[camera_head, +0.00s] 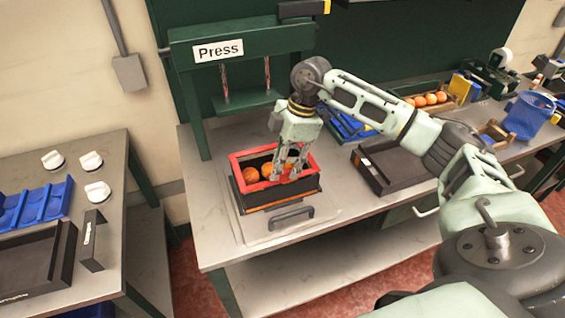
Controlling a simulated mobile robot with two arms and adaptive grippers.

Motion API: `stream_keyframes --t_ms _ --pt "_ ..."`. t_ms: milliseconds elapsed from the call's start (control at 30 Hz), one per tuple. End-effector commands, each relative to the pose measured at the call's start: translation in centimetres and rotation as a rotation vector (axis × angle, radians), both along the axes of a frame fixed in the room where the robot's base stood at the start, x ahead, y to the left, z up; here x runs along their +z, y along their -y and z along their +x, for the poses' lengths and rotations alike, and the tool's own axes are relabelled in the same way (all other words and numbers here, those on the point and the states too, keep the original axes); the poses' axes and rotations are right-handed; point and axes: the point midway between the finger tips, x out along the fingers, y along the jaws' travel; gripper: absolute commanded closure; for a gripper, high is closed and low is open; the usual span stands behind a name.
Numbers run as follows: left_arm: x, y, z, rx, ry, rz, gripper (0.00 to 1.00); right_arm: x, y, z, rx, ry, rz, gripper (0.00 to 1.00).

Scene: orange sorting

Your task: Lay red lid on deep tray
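A dark deep tray (252,199) stands on a pale plate under the press. Several oranges (256,170) show inside it. The red lid (240,157) shows as a red rectangular frame around the tray's top, with the oranges visible through it. I cannot tell whether it is fully seated. My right gripper (284,175) points down at the lid's front right part, its fingertips close to or touching the red edge. Its fingers hide part of the lid, and I cannot tell whether they grip it. My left gripper is not in view.
The green press (238,60) stands behind the tray. A metal handle (291,217) is in front of it. An empty dark tray (385,182) lies to the right, near a crate of oranges (433,97) and a blue basket (527,113). A separate table (112,165) stands left.

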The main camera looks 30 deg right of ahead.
Motion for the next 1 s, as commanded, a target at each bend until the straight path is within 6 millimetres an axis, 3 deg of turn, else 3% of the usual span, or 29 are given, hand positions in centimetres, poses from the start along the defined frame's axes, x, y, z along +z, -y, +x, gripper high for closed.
stream_keyframes --t_ms 800,1000 --pt "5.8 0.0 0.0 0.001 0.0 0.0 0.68 7.0 0.0 0.0 0.0 0.0 0.0 0.64" --pt "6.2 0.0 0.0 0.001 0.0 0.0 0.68 7.6 0.0 0.0 0.0 0.0 0.0 0.64"
